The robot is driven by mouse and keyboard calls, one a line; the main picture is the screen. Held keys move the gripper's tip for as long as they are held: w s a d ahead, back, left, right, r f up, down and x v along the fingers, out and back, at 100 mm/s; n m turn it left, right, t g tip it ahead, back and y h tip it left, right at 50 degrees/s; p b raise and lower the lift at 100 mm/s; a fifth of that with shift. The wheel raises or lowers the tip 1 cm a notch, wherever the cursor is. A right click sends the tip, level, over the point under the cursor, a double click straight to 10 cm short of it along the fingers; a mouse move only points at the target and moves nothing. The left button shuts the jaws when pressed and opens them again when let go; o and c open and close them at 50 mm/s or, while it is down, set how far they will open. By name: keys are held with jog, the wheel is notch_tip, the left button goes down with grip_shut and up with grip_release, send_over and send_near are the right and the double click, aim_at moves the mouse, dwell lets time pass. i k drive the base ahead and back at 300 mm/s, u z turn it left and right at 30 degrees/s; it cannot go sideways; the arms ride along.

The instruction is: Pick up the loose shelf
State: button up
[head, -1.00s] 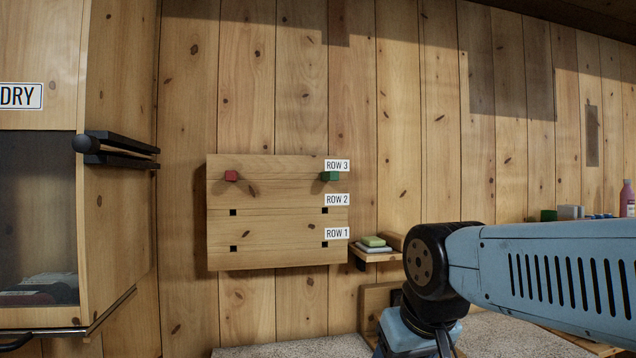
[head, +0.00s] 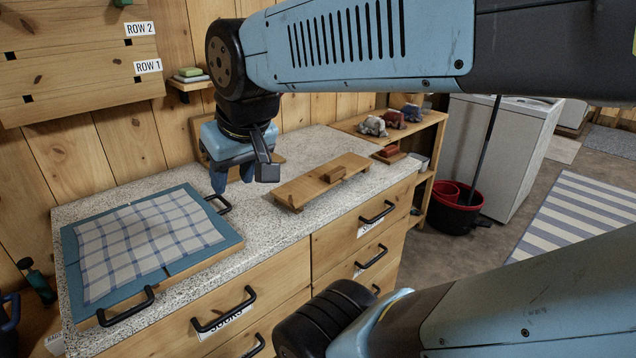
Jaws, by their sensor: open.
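My arm crosses the top of the view.
A blue-edged tray (head: 228,240) with a checked cloth lies on the counter's left. The peg board (head: 60,60) with row labels hangs on the wall. A side shelf (head: 352,127) holds several small items at the counter's right end. Drawers with black handles are below.

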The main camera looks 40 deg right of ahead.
aim_at(293, 195)
jog(key=z, duration=0.6)
jog(key=k, duration=0.7)
jog(key=z, duration=0.45)
jog(key=i, duration=1)
jog(key=u, duration=0.05)
